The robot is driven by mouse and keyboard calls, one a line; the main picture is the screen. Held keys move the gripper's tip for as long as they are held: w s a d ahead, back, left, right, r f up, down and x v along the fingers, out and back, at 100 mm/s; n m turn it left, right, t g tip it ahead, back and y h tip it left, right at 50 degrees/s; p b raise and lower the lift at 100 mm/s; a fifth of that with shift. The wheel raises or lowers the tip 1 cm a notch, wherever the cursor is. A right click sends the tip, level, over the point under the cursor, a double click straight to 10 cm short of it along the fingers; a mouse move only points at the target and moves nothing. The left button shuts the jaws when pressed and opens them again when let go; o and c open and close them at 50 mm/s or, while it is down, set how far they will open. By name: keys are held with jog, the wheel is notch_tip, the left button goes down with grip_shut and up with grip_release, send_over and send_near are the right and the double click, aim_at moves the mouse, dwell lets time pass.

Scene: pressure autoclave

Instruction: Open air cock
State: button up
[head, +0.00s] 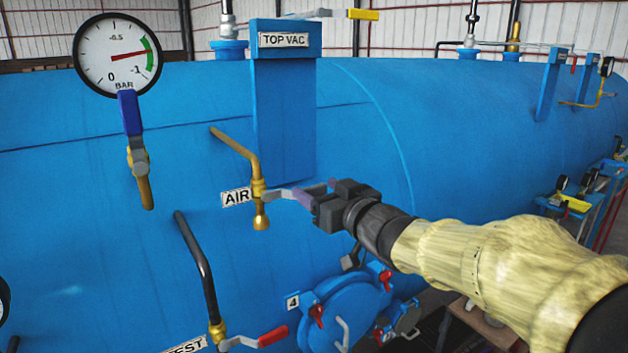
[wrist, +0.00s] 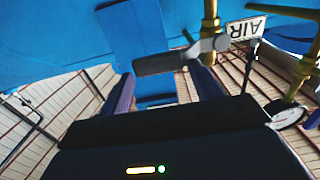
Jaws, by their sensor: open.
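The air cock (head: 259,187) is a brass valve on a bent brass pipe, beside the AIR label (head: 236,197) on the blue vessel. Its grey lever (head: 280,193) points right, roughly level, toward my gripper (head: 312,191). My gripper is open, with its purple fingers at the lever's outer end. In the wrist view the label (wrist: 245,28) appears upside down, and the lever's dark handle (wrist: 163,62) crosses at the tips of both fingers (wrist: 162,80). I cannot tell whether they touch it. The gripper hides part of the handle in the head view.
A pressure gauge (head: 117,54) with a blue-handled valve (head: 130,115) hangs at upper left. The TOP VAC post (head: 284,110) stands above. Below are a red-handled valve (head: 266,338) and a round hatch (head: 350,308) with red knobs. The blue vessel wall (head: 100,230) lies close behind.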

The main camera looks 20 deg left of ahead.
jog(key=shift+x, duration=1.4)
jog(key=c, duration=1.1)
